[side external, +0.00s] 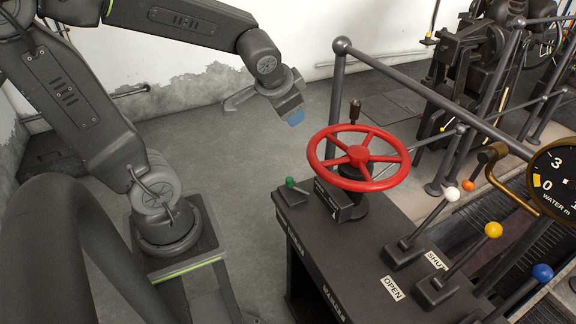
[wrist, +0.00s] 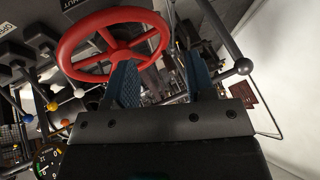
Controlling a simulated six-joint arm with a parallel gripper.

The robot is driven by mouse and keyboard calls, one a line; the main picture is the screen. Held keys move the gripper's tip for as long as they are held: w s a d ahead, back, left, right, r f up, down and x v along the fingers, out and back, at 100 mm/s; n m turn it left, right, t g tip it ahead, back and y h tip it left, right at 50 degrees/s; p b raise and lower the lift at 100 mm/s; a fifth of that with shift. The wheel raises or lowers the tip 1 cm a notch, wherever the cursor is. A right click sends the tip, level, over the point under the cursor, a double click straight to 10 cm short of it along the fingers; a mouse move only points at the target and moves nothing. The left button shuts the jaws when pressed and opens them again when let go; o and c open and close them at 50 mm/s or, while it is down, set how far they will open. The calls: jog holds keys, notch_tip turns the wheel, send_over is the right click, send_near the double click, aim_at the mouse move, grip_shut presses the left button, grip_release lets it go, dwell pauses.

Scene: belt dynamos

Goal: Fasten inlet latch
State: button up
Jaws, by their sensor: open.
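No part carries a readable "inlet latch" label, so I cannot tell which one it is. A red handwheel (side external: 359,153) stands on the dark console (side external: 340,245); a black block (side external: 333,200) sits beside its hub. A small green-knobbed lever (side external: 290,183) is at the console's left corner. A dark upright handle (side external: 354,112) shows at the wheel's far rim. My gripper (side external: 296,118) is up and left of the wheel, apart from it, with blue finger pads. In the wrist view my gripper (wrist: 162,78) has its fingers apart and nothing held; the red wheel (wrist: 112,15) shows beyond them.
Levers with white (side external: 452,194), yellow (side external: 493,230) and blue (side external: 542,273) knobs rise at the console's right, near OPEN and SHUT plates. A water gauge (side external: 556,180) is at the right edge. A grey railing (side external: 338,85) runs behind the wheel.

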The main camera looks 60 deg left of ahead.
jog(key=w+a+f+m+t+y, duration=0.1)
jog(key=w+a+m+t, duration=0.15)
jog(key=w+a, duration=0.35)
jog(key=m+g+h, duration=0.5)
jog(key=m+h, duration=0.1)
jog(key=h, duration=0.2)
send_near(289, 179)
jog(key=x, duration=0.9)
jog(key=shift+w+f, duration=0.15)
jog(key=shift+f, duration=0.2)
jog(key=shift+c, duration=0.3)
grip_shut()
